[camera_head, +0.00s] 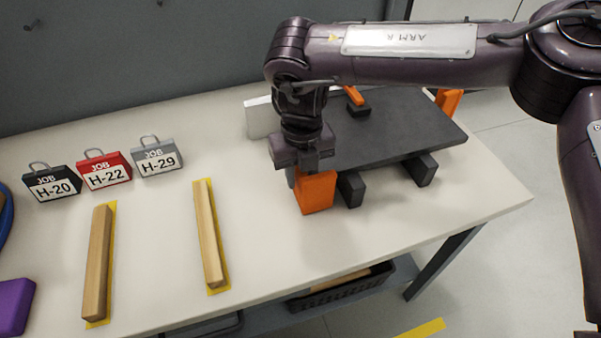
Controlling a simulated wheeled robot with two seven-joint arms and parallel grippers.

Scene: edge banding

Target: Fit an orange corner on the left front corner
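A dark grey board (400,130) lies raised on dark support blocks (420,169) at the right of the table. My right gripper (308,176) points down at the board's left front corner. It appears shut on an orange corner (317,194), which sits directly under it at that corner. One finger shows at the orange corner's left side; the other is hidden, as is the contact with the board. Another orange corner (448,101) is at the board's far right corner. My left gripper is not in view.
A white block (262,118) stands by the board's back left. An orange-handled dark item (356,103) rests on the board. Two wooden strips (98,264) (210,235) lie left. Three job tags (105,170) stand behind them. A purple block (14,306) is far left.

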